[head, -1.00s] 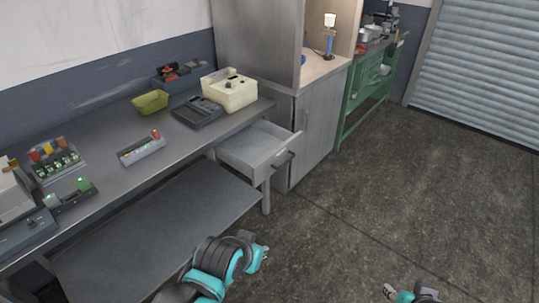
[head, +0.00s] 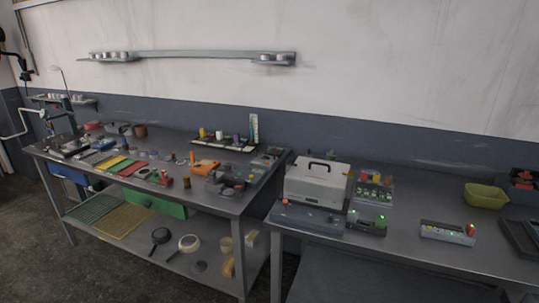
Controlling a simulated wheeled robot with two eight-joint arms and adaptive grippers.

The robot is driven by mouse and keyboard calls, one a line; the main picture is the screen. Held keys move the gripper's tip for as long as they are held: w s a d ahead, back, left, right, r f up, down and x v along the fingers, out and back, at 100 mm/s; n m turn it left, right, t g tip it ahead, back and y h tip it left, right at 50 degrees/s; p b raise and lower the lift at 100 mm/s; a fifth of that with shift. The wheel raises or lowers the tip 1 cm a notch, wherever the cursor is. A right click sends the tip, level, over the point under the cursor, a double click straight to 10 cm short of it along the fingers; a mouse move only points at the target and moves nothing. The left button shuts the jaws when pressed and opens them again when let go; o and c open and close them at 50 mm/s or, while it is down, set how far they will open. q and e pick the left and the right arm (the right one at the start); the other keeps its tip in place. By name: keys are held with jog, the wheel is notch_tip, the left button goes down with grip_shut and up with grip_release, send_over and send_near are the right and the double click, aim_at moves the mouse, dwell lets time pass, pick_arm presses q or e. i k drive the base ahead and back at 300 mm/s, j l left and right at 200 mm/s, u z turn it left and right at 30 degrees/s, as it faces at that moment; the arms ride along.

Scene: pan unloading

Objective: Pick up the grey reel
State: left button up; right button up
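I cannot pick out the grey reel for certain; the small things are too small to tell. A small dark grey round thing (head: 200,266) lies on the lower shelf of the left workbench. A pale ring like a tape roll (head: 188,243) and a beige roll (head: 225,244) lie near it. Several small round things, some greyish (head: 150,175), lie on the bench top among other parts. Neither of my grippers is in view.
The left workbench (head: 230,205) is crowded on top. Its lower shelf also holds a dark pan-like thing (head: 160,237) and flat green (head: 92,208) and yellow (head: 123,220) mats. The right bench (head: 400,213) carries a white case (head: 316,183) and a yellow-green bin (head: 485,195).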

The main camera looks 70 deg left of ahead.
aim_at(331, 156)
jog(key=u, duration=1.85)
jog(key=z, duration=0.3)
jog(key=j+z, duration=0.2)
jog(key=z, duration=0.2)
jog(key=i+j+z, duration=0.1)
jog(key=j+z, duration=0.35)
jog(key=z, duration=0.3)
jog(key=j+z, duration=0.25)
jog(key=z, duration=0.15)
